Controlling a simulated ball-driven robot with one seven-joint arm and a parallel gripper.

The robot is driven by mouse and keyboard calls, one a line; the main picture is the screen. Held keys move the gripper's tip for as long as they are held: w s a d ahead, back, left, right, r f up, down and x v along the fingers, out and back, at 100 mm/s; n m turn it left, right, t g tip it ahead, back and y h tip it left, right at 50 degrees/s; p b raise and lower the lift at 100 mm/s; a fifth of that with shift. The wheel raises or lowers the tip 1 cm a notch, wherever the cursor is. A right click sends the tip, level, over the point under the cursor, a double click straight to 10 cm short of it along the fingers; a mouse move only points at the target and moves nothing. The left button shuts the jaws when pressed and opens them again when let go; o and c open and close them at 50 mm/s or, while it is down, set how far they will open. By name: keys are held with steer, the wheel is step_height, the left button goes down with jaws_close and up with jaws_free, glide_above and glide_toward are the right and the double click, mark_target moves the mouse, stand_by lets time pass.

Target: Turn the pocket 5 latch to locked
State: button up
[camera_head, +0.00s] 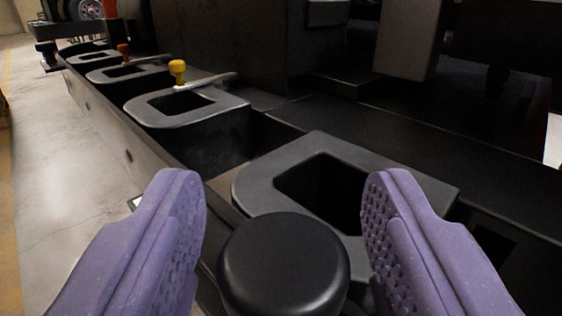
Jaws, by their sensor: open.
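My gripper (284,215) shows as two purple, textured fingers at the lower left and lower right, spread apart. A round black knob (284,262) lies between them in the picture, and I see no contact with either finger. Just beyond it is a grey pocket frame (318,150) with a dark, empty-looking opening. I cannot tell which pocket number this is; no label is readable. Farther back, a yellow knob (177,70) stands on another grey pocket frame (222,106). A red-orange knob (123,50) stands on a pocket frame (103,75) beyond it.
Pale concrete floor (58,170) lies open on the left. Dark panels and a grey post (413,40) stand behind on the right. A wheel (90,10) shows far back.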

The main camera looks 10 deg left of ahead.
steer(key=shift+w, duration=0.1)
steer(key=c, duration=1)
steer(key=shift+o, duration=0.2)
steer(key=shift+m+h, duration=0.4)
steer(key=shift+h, duration=0.2)
steer(key=m+h+b, duration=0.1)
steer(key=m+h, duration=0.1)
steer(key=h, duration=0.1)
steer(key=m+h+b, duration=0.1)
steer(key=h, duration=0.2)
steer(key=shift+a+m+b, duration=0.1)
steer(key=shift+m+b, duration=0.3)
steer(key=m+g+h, duration=0.1)
steer(key=h, duration=0.1)
steer(key=m+g+h+b, duration=0.1)
steer(key=m+h, duration=0.1)
steer(key=h, duration=0.1)
steer(key=shift+m+g, duration=0.3)
steer(key=m+g+h, duration=0.4)
steer(key=h, duration=0.1)
steer(key=shift+r+m+g, duration=0.1)
steer(key=shift+m+g, duration=0.2)
steer(key=shift+g, duration=0.1)
steer(key=shift+m+g+h, duration=0.85)
steer(key=shift+m+g, duration=0.45)
steer(key=shift+g, duration=0.6)
steer(key=shift+m+g+h, duration=0.85)
steer(key=shift+m+g, duration=0.45)
steer(key=shift+g, duration=0.6)
